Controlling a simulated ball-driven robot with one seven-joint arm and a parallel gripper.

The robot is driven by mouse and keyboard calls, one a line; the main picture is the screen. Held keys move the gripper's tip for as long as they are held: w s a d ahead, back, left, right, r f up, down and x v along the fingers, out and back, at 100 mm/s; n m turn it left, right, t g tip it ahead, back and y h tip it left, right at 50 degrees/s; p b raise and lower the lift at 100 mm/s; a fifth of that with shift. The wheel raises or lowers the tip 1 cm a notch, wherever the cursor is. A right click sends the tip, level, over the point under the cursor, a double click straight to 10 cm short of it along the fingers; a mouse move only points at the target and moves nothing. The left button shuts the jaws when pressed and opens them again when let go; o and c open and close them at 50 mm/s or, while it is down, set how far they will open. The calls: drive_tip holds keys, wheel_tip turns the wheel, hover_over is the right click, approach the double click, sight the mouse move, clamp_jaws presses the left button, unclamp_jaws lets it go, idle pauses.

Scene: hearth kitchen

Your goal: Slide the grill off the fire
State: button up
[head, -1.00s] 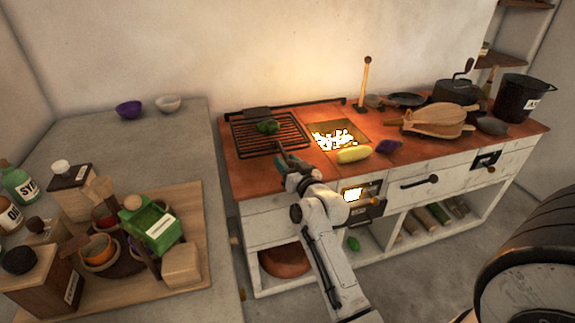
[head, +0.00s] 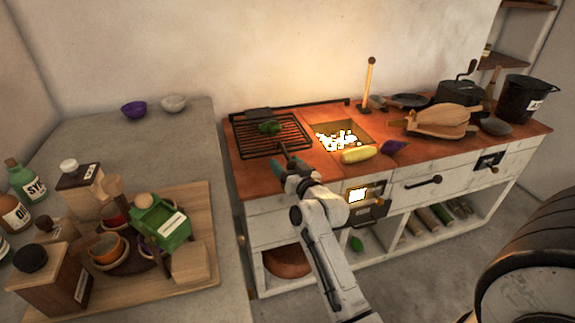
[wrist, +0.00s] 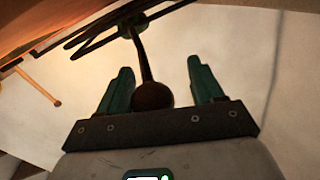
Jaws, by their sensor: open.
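The black wire grill (head: 253,140) lies on the red-brown worktop, left of the square fire opening (head: 358,132) with its white glowing coals (head: 337,141). A strip of worktop shows between grill and opening. A dark green item (head: 268,128) sits on the bars. The grill's handle points toward me. My gripper (head: 289,163) is at the handle's near end. In the wrist view my gripper (wrist: 158,72) is open, with the handle's round knob (wrist: 152,95) between its two teal fingers. Gaps show on both sides of the knob.
A yellow corn-like item (head: 358,155) and a purple item (head: 394,146) lie in front of the fire opening. Bellows (head: 442,121), pans and a black bucket (head: 518,101) stand to the right. A crowded wooden board (head: 199,205) lies on the left counter.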

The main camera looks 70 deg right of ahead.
drive_tip(key=shift+s, duration=0.15)
drive_tip(key=v, duration=1)
drive_tip(key=shift+s+a, duration=0.2)
drive_tip(key=shift+a, duration=0.1)
drive_tip(key=w+a+f+n+g+y+p, duration=0.2)
drive_tip(key=a+f+n+y, duration=0.15)
drive_tip(key=a, duration=0.45)
drive_tip(key=w+a+f+n+g+y+p, duration=0.2)
drive_tip(key=a+y+p, duration=0.1)
drive_tip(key=a+y, duration=0.3)
drive_tip(key=s+a+f+n+g+y+p, duration=0.1)
drive_tip(key=s+a+n+g+p, duration=0.2)
drive_tip(key=s+a+g, duration=0.6)
drive_tip(key=s+a+n, duration=0.1)
drive_tip(key=s+a, duration=0.4)
drive_tip(key=shift+a+p, duration=0.3)
drive_tip(key=shift+a, duration=0.1)
drive_tip(key=shift+f, duration=0.1)
